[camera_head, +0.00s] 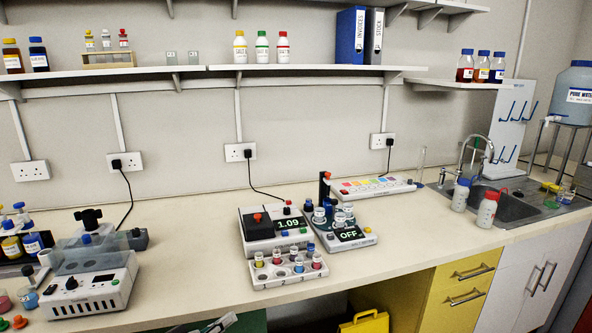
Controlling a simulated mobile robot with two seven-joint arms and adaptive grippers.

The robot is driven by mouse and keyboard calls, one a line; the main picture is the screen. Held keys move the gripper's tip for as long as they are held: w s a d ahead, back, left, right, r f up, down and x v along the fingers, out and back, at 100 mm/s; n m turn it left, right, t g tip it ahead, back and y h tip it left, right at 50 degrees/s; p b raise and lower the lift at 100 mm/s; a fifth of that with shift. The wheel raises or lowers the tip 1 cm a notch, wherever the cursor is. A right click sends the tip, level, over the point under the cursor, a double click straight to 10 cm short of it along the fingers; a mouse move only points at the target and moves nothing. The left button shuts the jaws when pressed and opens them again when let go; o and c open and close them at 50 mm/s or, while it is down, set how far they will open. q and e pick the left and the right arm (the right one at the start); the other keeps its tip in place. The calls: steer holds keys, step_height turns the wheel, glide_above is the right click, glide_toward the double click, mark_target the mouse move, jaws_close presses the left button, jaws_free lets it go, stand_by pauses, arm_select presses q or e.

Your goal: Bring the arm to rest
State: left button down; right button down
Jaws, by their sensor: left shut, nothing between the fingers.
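Part of my left gripper (220,323) shows at the bottom edge, in front of the bench's front edge and below the worktop. It is shut and empty, and most of it and its arm are cut off by the frame. My right gripper is not in view.
The worktop (400,234) holds a white device under a clear cover (85,290) at left. A device reading 1.09 (262,235), a tube rack (290,279) and a device reading OFF (352,236) stand mid-bench. A sink (505,208) is at right; a yellow case (366,323) is below.

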arm_select(q)
steer(key=s+f+m+g+y, duration=0.1)
steer(key=s+f+m+y, duration=0.15)
steer(key=s, duration=0.45)
steer(key=s+a+f+m+g+y, duration=0.3)
steer(key=s+a+m+g+y, duration=0.5)
steer(key=s+a, duration=1.25)
steer(key=d+f+n+t+h, duration=0.4)
steer(key=d+f+t+h, duration=0.1)
steer(key=d+f, duration=1)
steer(key=shift+w+d+f+t, duration=0.15)
steer(key=shift+d+f+t, duration=0.35)
steer(key=shift+t, duration=0.3)
